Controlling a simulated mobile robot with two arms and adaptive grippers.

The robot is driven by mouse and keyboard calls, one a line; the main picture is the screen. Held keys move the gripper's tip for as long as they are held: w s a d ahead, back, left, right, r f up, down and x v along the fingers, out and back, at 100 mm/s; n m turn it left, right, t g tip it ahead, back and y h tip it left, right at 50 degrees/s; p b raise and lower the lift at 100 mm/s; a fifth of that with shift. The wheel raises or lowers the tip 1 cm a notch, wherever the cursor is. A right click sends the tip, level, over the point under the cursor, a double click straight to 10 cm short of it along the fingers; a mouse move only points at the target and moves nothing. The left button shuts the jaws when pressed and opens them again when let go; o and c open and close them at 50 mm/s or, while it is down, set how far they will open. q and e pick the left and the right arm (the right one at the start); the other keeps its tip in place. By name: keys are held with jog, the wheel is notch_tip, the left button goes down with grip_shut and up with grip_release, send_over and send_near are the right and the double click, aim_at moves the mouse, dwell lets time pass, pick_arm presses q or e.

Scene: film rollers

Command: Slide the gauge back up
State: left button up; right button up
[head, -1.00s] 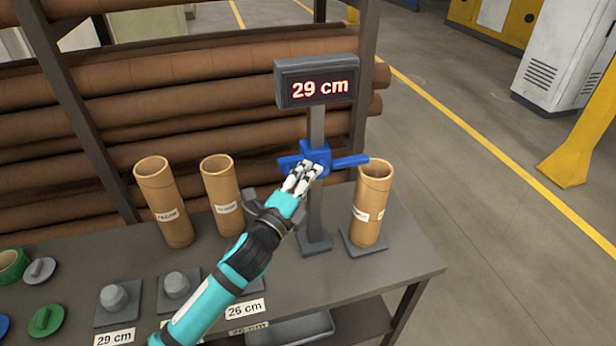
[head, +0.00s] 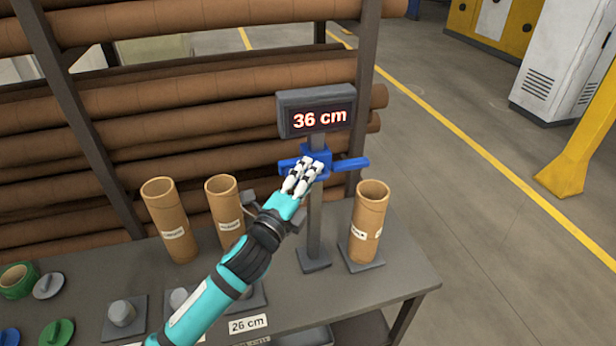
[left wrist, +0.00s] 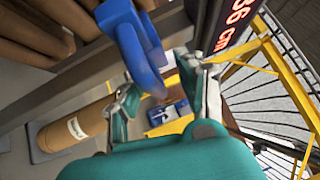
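The gauge's blue slider (head: 318,162) sits on a grey post (head: 315,225), just below the display (head: 315,110), which reads 36 cm. A blue arm of the slider reaches right, above a brown tube (head: 369,222) standing on a grey base plate (head: 361,260); there is a gap between them. My left gripper (head: 304,172) is at the front of the slider. Part of the slider is hidden behind the fingers. My right gripper is not in view.
Two brown tubes (head: 170,220) (head: 224,212) stand at the left on the table (head: 410,275). Grey pegged plates, caps, a green ring and a 26 cm label (head: 248,324) lie nearer. A rack of long rolls (head: 200,120) is behind. Open floor is at right.

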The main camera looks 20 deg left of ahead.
pick_arm(q)
jog(key=shift+s+f, duration=0.15)
jog(key=v, duration=1.1)
jog(key=shift+s, duration=0.35)
jog(key=shift+a, duration=0.15)
